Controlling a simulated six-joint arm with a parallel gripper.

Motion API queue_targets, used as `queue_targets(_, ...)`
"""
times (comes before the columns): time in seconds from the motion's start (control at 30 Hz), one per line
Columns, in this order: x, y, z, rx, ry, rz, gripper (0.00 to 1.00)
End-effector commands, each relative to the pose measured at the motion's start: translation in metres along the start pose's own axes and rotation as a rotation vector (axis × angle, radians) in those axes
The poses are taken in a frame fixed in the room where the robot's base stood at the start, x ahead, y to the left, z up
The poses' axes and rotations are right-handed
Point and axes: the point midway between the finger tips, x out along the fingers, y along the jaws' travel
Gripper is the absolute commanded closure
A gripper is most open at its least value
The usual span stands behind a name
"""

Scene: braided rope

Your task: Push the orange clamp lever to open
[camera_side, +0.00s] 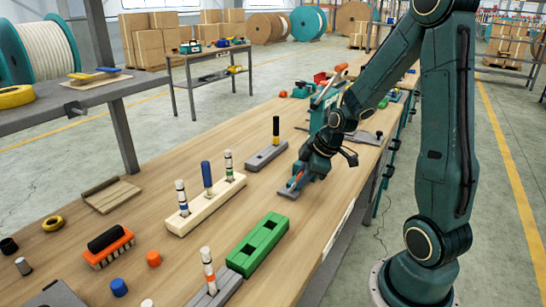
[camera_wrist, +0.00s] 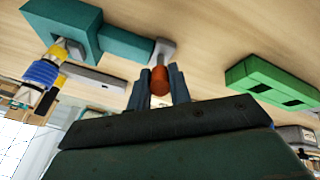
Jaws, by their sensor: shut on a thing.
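The orange clamp lever (camera_wrist: 158,80) shows in the wrist view as a short orange-red end between my gripper's two fingers (camera_wrist: 158,88). Beyond it is a pale grey piece (camera_wrist: 162,50) beside teal parts (camera_wrist: 65,20) of what looks like the clamp. My gripper is shut on the orange lever. In the side view my gripper (camera_side: 297,178) is low over the bench, and a small patch of orange shows at its fingers. My wrist hides much of the clamp there, so I cannot tell the lever's angle.
A green slotted block (camera_side: 257,245) lies in front of my gripper. A pale rack (camera_side: 205,208) with upright banded pieces stands to the left. A grey block (camera_side: 266,155) with a black-and-yellow peg (camera_side: 276,130) is just behind. Bare bench lies between them.

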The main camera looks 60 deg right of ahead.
Motion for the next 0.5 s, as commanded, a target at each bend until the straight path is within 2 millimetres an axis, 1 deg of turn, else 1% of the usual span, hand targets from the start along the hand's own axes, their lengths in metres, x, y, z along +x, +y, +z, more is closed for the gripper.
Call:
queue_targets(0.23,-0.0003,0.0016,-0.0021,-0.001,-0.017,-0.011,1.0)
queue_targets(0.5,-0.0002,0.0059,-0.0094,-0.006,-0.087,-0.058,1.0)
